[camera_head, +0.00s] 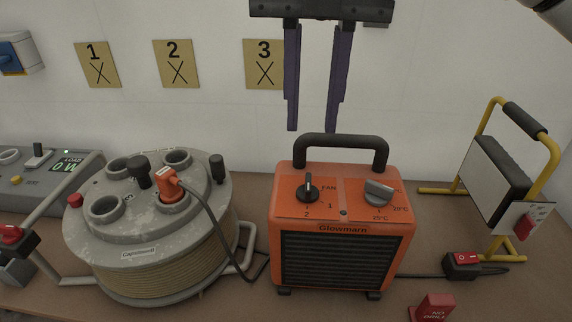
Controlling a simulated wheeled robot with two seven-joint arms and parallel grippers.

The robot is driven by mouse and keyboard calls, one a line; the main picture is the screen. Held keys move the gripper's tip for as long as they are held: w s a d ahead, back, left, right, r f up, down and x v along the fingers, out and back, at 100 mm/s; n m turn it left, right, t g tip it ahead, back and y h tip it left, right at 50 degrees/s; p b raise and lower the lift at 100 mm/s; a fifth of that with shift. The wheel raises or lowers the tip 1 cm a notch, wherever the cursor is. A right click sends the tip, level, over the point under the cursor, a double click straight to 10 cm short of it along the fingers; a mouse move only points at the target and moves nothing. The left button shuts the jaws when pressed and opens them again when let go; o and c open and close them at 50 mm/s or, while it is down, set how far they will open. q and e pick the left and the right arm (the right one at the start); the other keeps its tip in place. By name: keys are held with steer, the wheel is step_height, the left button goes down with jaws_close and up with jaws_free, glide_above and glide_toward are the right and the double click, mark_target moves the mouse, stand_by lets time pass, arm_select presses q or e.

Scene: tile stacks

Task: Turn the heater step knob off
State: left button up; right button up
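The orange Glowmarn heater (345,232) stands upright on the bench with a black handle (342,140) over its top. Its black step knob (308,187) is on the left of the sloped top panel, with marks FAN, 1 and 2 around it. The knob's pointer looks roughly upright, toward the back; I cannot read a mark there. A grey thermostat knob (379,191) sits to its right. My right gripper (312,128) hangs above and behind the handle in the picture, fingers down, open and empty, apart from the knob. My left gripper is not in view.
A cable reel (150,235) with an orange plug (172,186) stands left of the heater. A yellow-framed work lamp (497,170), a red switch block (465,260) and a red block (433,306) are to the right. Numbered cards hang on the wall behind.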

mark_target(309, 181)
step_height(309, 181, down, 10)
steer(key=shift+b, duration=0.35)
jaws_close()
